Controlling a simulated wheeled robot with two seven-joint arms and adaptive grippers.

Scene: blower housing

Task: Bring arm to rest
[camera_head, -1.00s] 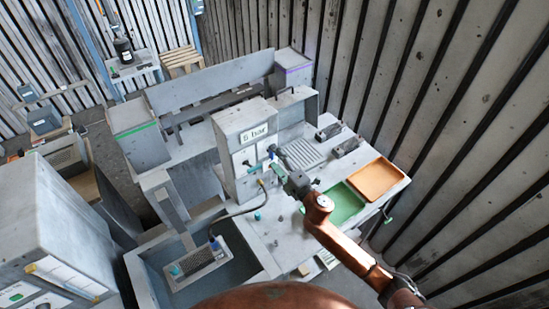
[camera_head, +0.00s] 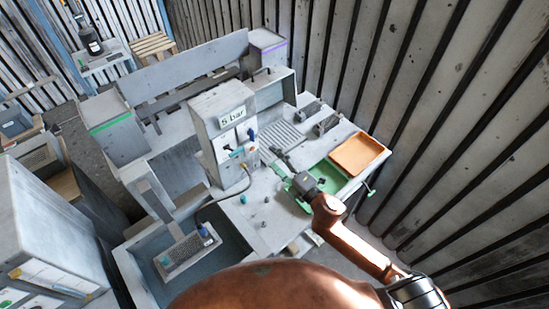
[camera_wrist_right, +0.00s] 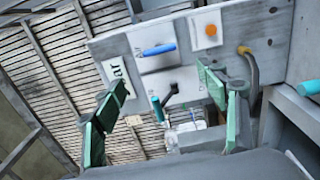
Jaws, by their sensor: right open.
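My right gripper (camera_head: 277,172) is open and empty, above the bench (camera_head: 266,235) in front of the grey box marked "5 bar" (camera_head: 208,122). It is apart from the box. My copper-coloured right arm reaches in from the lower right. In the right wrist view the green-padded fingers (camera_wrist_right: 160,90) stand wide apart, with the box's panel (camera_wrist_right: 130,42) behind them. The panel carries a blue handle (camera_wrist_right: 158,50), an orange knob (camera_wrist_right: 211,30) and a teal-tipped lever (camera_wrist_right: 157,108). My left gripper is not in view.
An orange tray (camera_head: 358,155) and a green tray (camera_head: 328,178), partly hidden by my arm, lie right of the gripper. Dark blocks (camera_head: 326,124) stand behind. A sunken basin (camera_head: 226,252) with a grate is at front left. A corrugated wall closes the right side.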

